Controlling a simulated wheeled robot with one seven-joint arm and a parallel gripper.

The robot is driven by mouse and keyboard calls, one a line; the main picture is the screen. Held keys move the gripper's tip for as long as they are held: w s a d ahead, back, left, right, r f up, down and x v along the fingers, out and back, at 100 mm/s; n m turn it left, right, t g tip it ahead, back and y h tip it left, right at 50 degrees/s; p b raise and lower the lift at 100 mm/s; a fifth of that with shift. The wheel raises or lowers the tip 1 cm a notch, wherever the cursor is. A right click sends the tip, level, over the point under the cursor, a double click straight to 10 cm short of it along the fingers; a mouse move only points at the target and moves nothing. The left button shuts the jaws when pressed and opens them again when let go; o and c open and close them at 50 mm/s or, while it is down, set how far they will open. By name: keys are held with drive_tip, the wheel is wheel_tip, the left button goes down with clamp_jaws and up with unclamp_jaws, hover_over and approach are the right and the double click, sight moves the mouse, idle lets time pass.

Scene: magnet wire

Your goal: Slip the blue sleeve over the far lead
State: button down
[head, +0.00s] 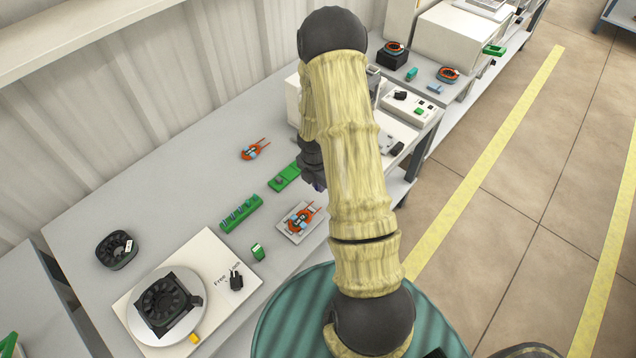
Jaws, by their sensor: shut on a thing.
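An orange wound coil (300,219) with two copper leads pointing up and right lies on a small pale plate (289,232) on the bench. My gripper (318,185) is dark and sits beside my yellow-covered arm, above and right of this coil. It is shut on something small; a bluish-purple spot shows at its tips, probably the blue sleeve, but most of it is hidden. Gripper and leads look apart, though the gap's depth is unclear. A second orange coil (250,152) with leads lies farther back on the bench.
A green block with slots (241,213), a green board (284,177) and a small green part (258,252) lie near the plate. A black fan (165,302) is on a round turntable at the left front.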

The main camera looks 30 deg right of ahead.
sight(310, 204)
drive_tip(key=shift+f+b, duration=2.3)
drive_tip(key=shift+f, duration=0.25)
drive_tip(key=shift+a+f, duration=0.15)
drive_tip(key=shift+s+a+b, duration=0.15)
drive_tip(key=shift+s+a, duration=0.15)
drive_tip(key=shift+a, duration=0.5)
drive_tip(key=shift+s+a+b, duration=0.15)
drive_tip(key=shift+s+a, duration=0.1)
drive_tip(key=shift+a, duration=0.5)
idle(0.9)
drive_tip(key=c, duration=1.3)
unclamp_jaws()
drive_tip(key=shift+c, duration=0.2)
